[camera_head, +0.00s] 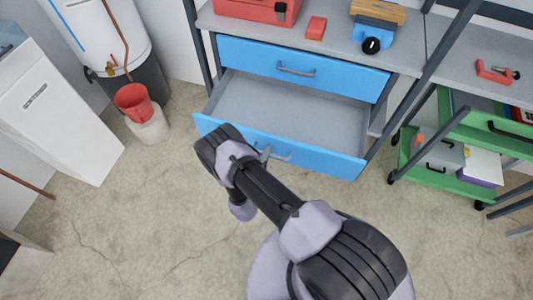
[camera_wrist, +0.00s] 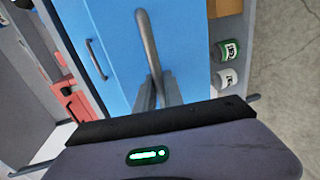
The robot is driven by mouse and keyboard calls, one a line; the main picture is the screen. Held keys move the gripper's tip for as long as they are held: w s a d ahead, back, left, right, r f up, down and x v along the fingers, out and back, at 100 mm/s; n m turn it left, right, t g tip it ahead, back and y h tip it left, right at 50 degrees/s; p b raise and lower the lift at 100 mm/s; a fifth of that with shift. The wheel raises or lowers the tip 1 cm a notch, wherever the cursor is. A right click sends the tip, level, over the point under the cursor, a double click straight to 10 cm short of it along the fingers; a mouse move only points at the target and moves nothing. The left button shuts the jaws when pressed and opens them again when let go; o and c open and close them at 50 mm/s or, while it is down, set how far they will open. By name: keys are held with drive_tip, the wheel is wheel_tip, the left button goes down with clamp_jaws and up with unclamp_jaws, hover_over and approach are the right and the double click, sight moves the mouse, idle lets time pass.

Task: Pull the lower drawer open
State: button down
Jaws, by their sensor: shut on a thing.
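The lower drawer (camera_head: 290,146) is blue-fronted with a grey inside. It stands pulled well out of the bench, and its inside looks empty. Its curved grey handle (camera_head: 280,156) is on the front face, and it also shows in the wrist view as a handle (camera_wrist: 146,38). My gripper (camera_head: 265,153) is at the left part of this handle. In the wrist view the fingers of my gripper (camera_wrist: 157,88) are closed around the handle's near end. The upper drawer (camera_head: 335,73) above is shut, with its own handle (camera_head: 296,70).
A red toolbox (camera_head: 258,10), a red block and a blue tool stand on the bench top. A green cart (camera_head: 445,165) stands at the right. A red bucket (camera_head: 134,103) is at the left. Cans (camera_wrist: 227,78) sit beneath the drawer. The floor in front is clear.

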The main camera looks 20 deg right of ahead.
drive_tip(key=shift+s+a, duration=0.1)
drive_tip(key=shift+s, duration=0.1)
drive_tip(key=c, duration=1.7)
unclamp_jaws()
drive_tip(key=p+v, duration=0.4)
drive_tip(key=v, duration=1.3)
drive_tip(key=shift+s+a, duration=0.1)
drive_tip(key=shift+s, duration=0.1)
